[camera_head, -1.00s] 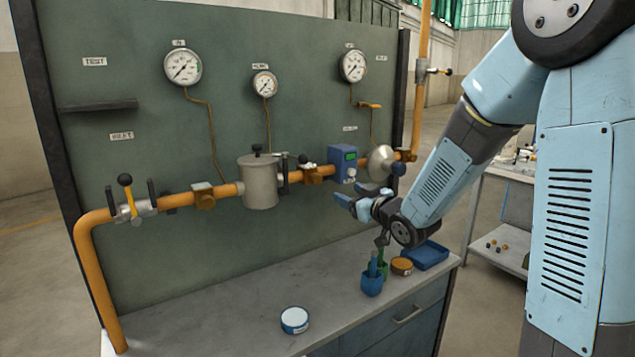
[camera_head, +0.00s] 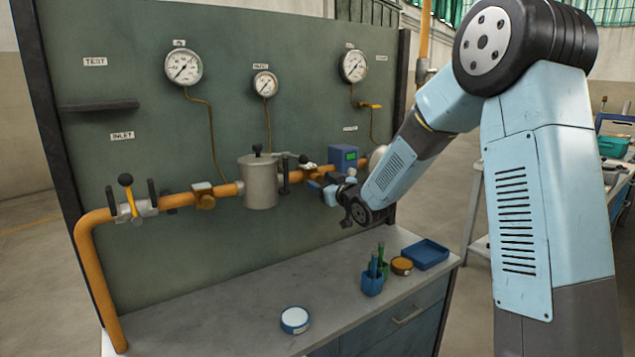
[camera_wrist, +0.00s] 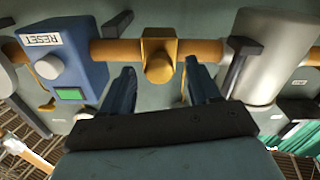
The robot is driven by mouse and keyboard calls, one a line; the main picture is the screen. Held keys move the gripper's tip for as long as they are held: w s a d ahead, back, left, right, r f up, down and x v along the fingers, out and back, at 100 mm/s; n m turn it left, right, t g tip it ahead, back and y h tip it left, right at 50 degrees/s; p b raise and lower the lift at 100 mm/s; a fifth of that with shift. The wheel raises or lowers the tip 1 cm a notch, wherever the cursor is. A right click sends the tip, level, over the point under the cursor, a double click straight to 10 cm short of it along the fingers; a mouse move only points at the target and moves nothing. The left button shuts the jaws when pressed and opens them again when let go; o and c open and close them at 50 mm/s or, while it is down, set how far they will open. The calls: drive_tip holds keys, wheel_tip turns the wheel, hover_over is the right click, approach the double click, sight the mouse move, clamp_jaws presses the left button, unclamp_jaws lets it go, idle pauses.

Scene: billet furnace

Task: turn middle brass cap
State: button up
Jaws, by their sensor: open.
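The middle brass cap (camera_wrist: 158,66) sits on the orange pipe, between a blue box and a grey cylinder. In the head view the brass fitting (camera_head: 309,171) shows just above my gripper, partly hidden. My gripper (camera_wrist: 160,68) is open and empty. In the wrist view its two dark fingers lie on either side of the cap, with a gap to it on both sides; I cannot tell how deep they reach. In the head view my gripper (camera_head: 322,187) is in front of the pipe. Another brass cap (camera_head: 203,196) is to the left on the pipe.
The blue box (camera_wrist: 62,60) with a RESET label and green display is close to one finger. The grey cylinder (camera_wrist: 262,62) and a dark bracket (camera_wrist: 236,62) are close to the other. A blue cup (camera_head: 372,283), tins and a blue tray (camera_head: 426,254) stand on the bench below.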

drive_tip(key=shift+x, duration=0.85)
drive_tip(key=c, duration=1)
drive_tip(key=shift+s+a, duration=0.1)
drive_tip(key=shift+a, duration=0.1)
drive_tip(key=shift+c, duration=0.2)
drive_tip(key=shift+d, duration=0.1)
